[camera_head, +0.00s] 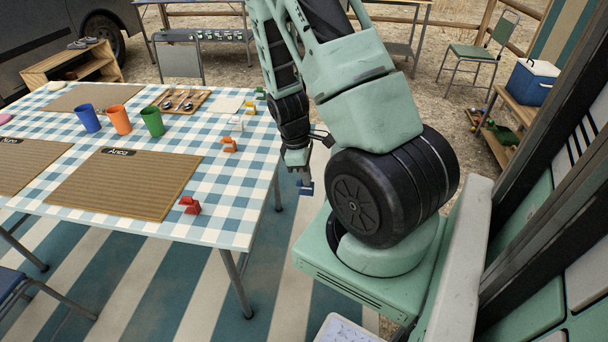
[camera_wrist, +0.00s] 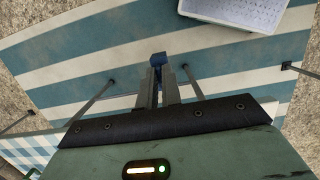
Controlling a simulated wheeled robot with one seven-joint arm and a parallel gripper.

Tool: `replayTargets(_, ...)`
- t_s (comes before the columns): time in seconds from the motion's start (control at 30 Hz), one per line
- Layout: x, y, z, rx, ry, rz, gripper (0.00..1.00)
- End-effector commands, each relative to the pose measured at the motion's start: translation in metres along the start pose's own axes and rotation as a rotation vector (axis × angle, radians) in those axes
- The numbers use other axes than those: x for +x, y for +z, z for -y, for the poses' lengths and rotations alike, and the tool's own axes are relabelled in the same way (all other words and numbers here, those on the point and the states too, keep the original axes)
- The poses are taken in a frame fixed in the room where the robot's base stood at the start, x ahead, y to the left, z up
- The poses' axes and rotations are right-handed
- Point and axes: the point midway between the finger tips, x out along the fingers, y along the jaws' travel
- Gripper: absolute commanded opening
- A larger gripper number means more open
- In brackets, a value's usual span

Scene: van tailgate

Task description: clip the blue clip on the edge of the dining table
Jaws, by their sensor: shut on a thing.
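My gripper (camera_head: 304,182) hangs to the right of the dining table (camera_head: 222,216), apart from its edge. It is shut on the blue clip (camera_head: 305,189), which shows at the fingertips. The blue clip also shows in the wrist view (camera_wrist: 158,58), between the tips of my gripper (camera_wrist: 160,72). The table has a blue and white checked cloth. A red clip (camera_head: 189,205), an orange clip (camera_head: 229,145), a white clip (camera_head: 236,123) and a yellow clip (camera_head: 249,108) sit along its right edge. A green clip (camera_head: 260,93) is at the far right corner.
Blue (camera_head: 87,118), orange (camera_head: 119,120) and green (camera_head: 152,121) cups stand on the table behind a woven placemat (camera_head: 125,185). A cutlery tray (camera_head: 180,101) lies near the far side. Striped mat floor lies open below the right edge. A white tray (camera_wrist: 250,12) shows in the wrist view.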

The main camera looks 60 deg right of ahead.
Motion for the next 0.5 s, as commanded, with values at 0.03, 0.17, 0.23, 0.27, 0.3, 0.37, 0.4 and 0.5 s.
replayTargets(0.03, 0.002, -0.004, 0.000, -0.002, 0.000, 0.000, 0.00)
replayTargets(0.17, 0.005, -0.013, 0.000, -0.002, 0.000, 0.000, 0.00)
replayTargets(0.23, 0.006, -0.017, 0.000, -0.002, 0.000, 0.000, 0.00)
replayTargets(0.27, 0.007, -0.019, 0.000, -0.002, 0.000, 0.001, 0.00)
replayTargets(0.3, 0.007, -0.022, 0.000, -0.003, 0.001, 0.001, 0.00)
replayTargets(0.37, 0.008, -0.026, 0.000, -0.003, 0.001, 0.001, 0.00)
replayTargets(0.4, 0.009, -0.028, 0.000, -0.003, 0.001, 0.001, 0.00)
replayTargets(0.5, 0.011, -0.035, 0.001, -0.002, 0.000, 0.001, 0.00)
